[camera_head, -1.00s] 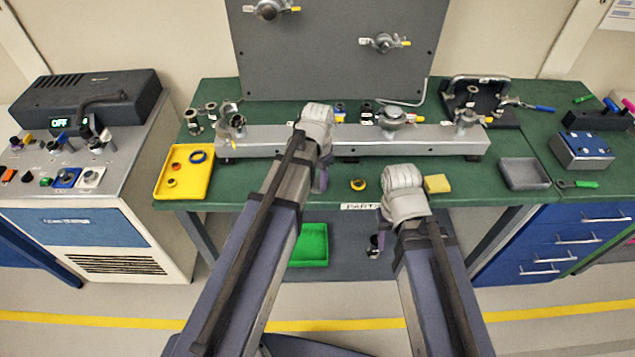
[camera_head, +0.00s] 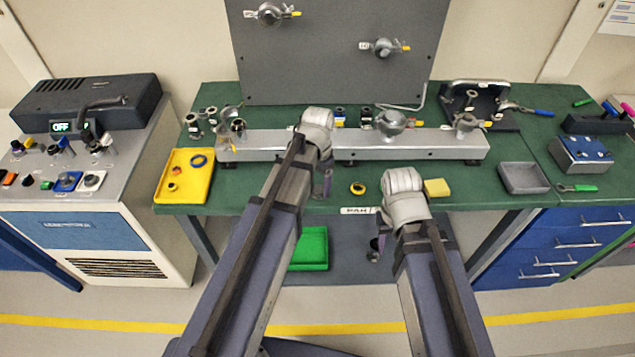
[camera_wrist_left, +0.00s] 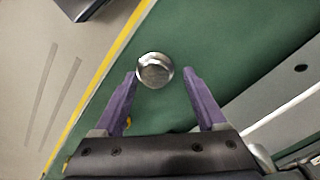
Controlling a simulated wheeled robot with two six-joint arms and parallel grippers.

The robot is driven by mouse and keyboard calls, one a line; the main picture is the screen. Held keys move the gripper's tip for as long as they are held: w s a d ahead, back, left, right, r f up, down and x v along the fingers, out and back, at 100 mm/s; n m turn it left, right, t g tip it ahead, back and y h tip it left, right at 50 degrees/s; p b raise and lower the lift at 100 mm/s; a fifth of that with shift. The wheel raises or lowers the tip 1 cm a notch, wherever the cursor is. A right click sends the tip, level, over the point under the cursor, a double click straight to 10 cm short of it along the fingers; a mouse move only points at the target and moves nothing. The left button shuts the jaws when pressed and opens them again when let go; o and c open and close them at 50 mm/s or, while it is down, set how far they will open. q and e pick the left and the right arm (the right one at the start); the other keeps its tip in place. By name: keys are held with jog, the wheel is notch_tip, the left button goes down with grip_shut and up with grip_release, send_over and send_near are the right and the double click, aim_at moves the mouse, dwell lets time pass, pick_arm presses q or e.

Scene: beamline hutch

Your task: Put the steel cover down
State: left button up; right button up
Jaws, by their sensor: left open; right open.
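A round, shiny steel piece (camera_wrist_left: 154,70), which looks like the steel cover, sits over the green bench top in the left wrist view. It lies between and slightly beyond the tips of my left gripper (camera_wrist_left: 160,74), whose purple fingers stand apart with gaps at both sides. I cannot tell whether it rests on the surface. In the head view my left gripper (camera_head: 322,184) points down at the bench's front part, and the cover is not discernible there. My right gripper (camera_head: 376,245) is open, in front of the bench edge, mostly hidden by its wrist.
A grey rail (camera_head: 270,143) with valve fittings runs along the green bench (camera_head: 450,190). A yellow tray (camera_head: 167,193) is at left, a grey tray (camera_head: 523,178) at right.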

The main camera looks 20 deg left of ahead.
aim_at(318, 188)
pick_arm(q)
notch_tip(318, 188, up, 12)
jog(key=p, duration=1.1)
jog(key=s+d+n+y, duration=0.1)
jog(key=s+d+n, duration=0.1)
jog(key=s+d, duration=0.8)
jog(key=s, duration=0.4)
jog(key=shift+s+d, duration=0.15)
jog(key=shift+d, duration=0.1)
